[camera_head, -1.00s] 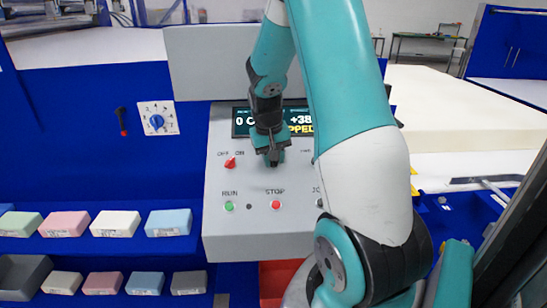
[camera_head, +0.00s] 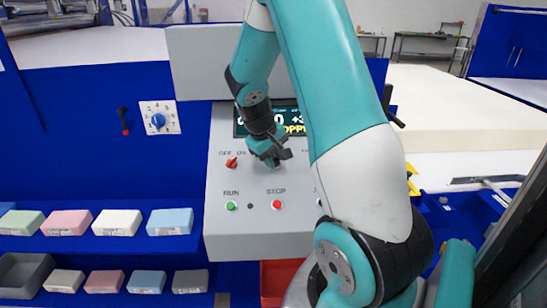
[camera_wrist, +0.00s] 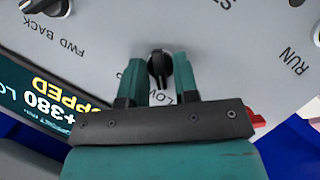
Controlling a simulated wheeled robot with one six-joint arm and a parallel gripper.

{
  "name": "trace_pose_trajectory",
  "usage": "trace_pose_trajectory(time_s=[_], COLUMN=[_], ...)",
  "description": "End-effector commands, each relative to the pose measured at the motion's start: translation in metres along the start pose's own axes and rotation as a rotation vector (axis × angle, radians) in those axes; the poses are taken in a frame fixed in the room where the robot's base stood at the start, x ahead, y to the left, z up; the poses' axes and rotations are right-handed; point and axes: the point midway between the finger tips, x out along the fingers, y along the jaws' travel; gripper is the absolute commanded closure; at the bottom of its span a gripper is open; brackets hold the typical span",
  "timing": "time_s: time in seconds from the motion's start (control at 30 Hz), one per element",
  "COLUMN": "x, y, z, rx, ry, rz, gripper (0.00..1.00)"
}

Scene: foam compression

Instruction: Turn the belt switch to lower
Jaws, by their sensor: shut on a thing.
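The belt switch (camera_wrist: 159,66) is a black knob on the grey control panel (camera_wrist: 215,50). In the wrist view it sits between my two teal fingers, beside a partly covered label beginning "LOW". My gripper (camera_wrist: 159,80) is shut on this knob. In the head view my gripper (camera_head: 273,162) is at the panel, below the display (camera_head: 292,120), and hides the knob. The exact setting of the knob cannot be told.
A red OFF/ON switch (camera_head: 232,163) sits left of my gripper. The green RUN button (camera_head: 231,205) and red STOP button (camera_head: 277,205) are below. A FWD/BACK knob (camera_wrist: 50,6) is nearby. Foam blocks (camera_head: 117,222) lie on shelves at left.

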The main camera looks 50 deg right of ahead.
Motion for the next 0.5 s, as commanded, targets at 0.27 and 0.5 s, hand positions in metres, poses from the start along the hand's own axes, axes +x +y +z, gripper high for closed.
trace_pose_trajectory(time_s=[0.27, 0.5], x=[-0.0004, -0.0002], y=[0.0004, 0.0002], z=[-0.0006, -0.0002], rx=[0.000, 0.001], ry=[0.002, 0.001], rz=[0.001, 0.000], gripper=[0.69, 0.64])
